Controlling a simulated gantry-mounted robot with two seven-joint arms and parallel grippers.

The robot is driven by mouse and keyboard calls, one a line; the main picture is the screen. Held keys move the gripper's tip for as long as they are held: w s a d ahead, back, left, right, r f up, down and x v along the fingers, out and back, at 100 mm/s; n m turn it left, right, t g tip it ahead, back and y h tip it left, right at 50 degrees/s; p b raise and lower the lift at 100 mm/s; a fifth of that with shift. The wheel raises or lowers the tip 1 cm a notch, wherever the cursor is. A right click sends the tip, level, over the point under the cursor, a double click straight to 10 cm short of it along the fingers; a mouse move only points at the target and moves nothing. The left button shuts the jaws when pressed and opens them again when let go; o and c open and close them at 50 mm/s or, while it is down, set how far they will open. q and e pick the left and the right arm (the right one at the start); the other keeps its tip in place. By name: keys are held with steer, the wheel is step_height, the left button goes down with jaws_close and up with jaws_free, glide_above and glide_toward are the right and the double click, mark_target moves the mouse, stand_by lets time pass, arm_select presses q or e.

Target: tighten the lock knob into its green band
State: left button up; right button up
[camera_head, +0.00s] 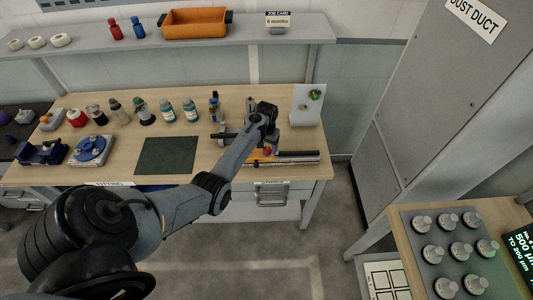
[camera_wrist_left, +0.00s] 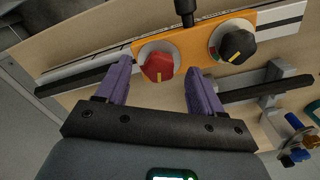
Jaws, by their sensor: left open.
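An orange plate (camera_wrist_left: 198,42) carries a red knob (camera_wrist_left: 157,67) and a black knob (camera_wrist_left: 237,46), each with a yellow pointer line. The red knob sits on a pale dial; the black one's dial has coloured marks. Which is the lock knob is not labelled, and I cannot make out a green band clearly. My left gripper (camera_wrist_left: 160,70) is open, its purple fingertips on either side of the red knob, with gaps showing. In the head view, the arm's end partly hides the orange plate (camera_head: 256,156). My right gripper is not in view.
A black rod (camera_wrist_left: 184,12) stands beyond the plate between the knobs. Dark bars and a grey bracket (camera_wrist_left: 272,88) flank it. On the bench are bottles, a dark green mat (camera_head: 167,155) and a white stand (camera_head: 307,105). A shelf (camera_head: 180,45) runs behind.

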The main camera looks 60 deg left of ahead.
arm_select(q)
steer(key=shift+f+b, duration=0.4)
steer(key=shift+f, duration=0.3)
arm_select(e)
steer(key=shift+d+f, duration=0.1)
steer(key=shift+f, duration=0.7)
arm_select(q)
steer(key=c, duration=1.1)
steer(key=shift+o, duration=0.2)
steer(key=m+p, duration=0.1)
steer(key=p, duration=0.1)
steer(key=m+p, duration=0.1)
steer(key=m, duration=0.1)
steer(key=shift+a+r+p, duration=0.1)
steer(key=shift+r+p, duration=0.25)
steer(key=shift+p, duration=0.05)
steer(key=shift+f+m+p, duration=0.1)
steer(key=shift+m+p, duration=0.25)
steer(key=shift+m, duration=0.25)
steer(key=shift+f+m, duration=0.2)
steer(key=shift+m, duration=0.3)
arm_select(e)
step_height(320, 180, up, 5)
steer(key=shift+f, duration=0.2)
arm_select(q)
steer(key=o, duration=1.1)
steer(key=shift+c, duration=0.2)
